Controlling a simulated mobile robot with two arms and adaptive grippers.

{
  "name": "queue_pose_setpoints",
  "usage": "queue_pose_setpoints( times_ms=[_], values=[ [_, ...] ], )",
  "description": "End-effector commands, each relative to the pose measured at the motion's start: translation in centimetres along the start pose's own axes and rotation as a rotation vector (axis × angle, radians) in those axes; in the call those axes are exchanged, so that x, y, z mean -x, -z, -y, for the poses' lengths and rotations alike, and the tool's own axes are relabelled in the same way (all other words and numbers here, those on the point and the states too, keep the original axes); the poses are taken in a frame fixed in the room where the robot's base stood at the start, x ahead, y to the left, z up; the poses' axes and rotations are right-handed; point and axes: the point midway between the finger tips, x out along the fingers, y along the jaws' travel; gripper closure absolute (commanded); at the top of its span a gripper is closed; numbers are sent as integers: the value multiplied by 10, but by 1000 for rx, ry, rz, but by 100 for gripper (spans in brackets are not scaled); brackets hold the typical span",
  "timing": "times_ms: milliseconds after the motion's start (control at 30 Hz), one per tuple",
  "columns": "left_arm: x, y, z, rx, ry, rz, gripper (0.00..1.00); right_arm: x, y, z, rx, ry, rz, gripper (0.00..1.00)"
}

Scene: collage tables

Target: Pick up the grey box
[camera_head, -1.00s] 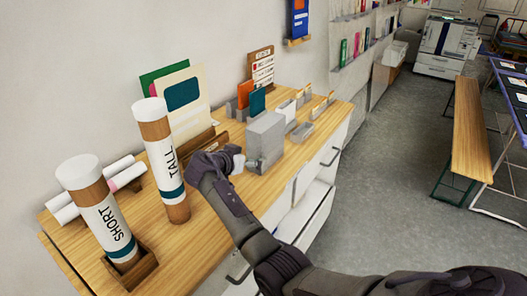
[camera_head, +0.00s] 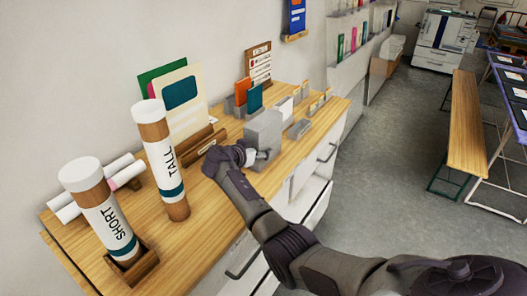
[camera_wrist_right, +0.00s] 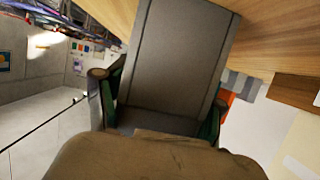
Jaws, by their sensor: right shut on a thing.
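The grey box (camera_head: 263,135) stands upright on the wooden counter (camera_head: 217,240) in the head view. My right gripper (camera_head: 262,154) is at its near side, shut on it. In the right wrist view the grey box (camera_wrist_right: 175,60) fills the middle, between the two fingers of my right gripper (camera_wrist_right: 162,110), one on each side. Whether the box touches the counter or is slightly raised cannot be told. My left gripper is not in view.
A TALL tube (camera_head: 162,160) and a SHORT tube (camera_head: 100,212) stand on the counter's left. Cards in holders (camera_head: 255,98) and small grey blocks (camera_head: 299,129) sit close behind and right of the box. Open floor (camera_head: 400,150) lies to the right.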

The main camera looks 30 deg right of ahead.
Motion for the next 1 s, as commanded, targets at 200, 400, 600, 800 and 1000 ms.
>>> queue_pose_setpoints(
  times_ms=[200,400,600,800,1000],
  values=[
    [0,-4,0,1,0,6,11,0,1,0,-1,1,-1,76],
    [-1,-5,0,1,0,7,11,1,4,0,-3,1,-2,77],
    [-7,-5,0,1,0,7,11,8,20,1,-5,3,-3,77],
    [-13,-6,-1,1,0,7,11,14,41,-1,-5,1,-4,77],
    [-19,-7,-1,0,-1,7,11,-1,63,-13,-5,0,-5,77]
  ],
)
